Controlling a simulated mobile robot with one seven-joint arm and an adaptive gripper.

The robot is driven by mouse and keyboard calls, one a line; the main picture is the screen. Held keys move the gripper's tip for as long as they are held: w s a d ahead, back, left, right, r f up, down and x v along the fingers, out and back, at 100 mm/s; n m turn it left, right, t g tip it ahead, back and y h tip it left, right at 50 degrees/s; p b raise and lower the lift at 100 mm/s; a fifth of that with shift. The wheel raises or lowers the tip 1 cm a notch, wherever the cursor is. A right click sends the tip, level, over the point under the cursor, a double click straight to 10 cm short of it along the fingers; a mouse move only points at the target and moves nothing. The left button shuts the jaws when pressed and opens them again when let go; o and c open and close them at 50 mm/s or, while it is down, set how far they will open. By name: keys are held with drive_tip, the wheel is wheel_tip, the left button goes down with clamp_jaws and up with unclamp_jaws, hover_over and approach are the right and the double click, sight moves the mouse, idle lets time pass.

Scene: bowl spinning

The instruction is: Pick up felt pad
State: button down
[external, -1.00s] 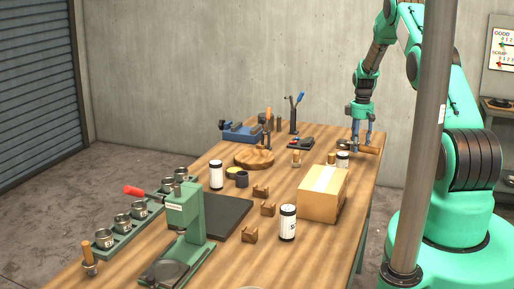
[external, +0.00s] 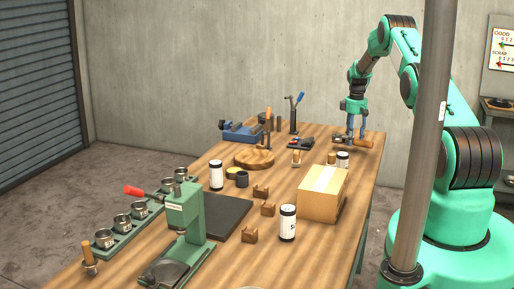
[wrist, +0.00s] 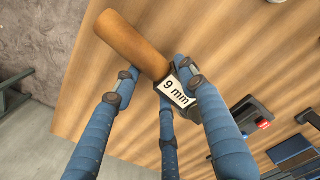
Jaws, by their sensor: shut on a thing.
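My gripper (external: 352,138) is at the far right end of the wooden bench. The handle points up and left there. In the external view the tool (external: 361,143) lies sideways in the fingers, low near the bench; I cannot tell if it touches. The tool's other end is hidden by the fingers. I cannot tell for sure whether this tool is the felt pad.
A cardboard box (external: 323,193) stands nearer on the bench (external: 265,268). A green press (external: 184,218) stands at the front.

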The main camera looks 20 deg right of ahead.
idle(0.4)
drive_tip(key=shift+f, duration=1.75)
drive_tip(key=shift+f, duration=0.1)
drive_tip(key=c, duration=1)
unclamp_jaws()
wheel_tip(320, 180, up, 12)
drive_tip(key=shift+r, duration=0.1)
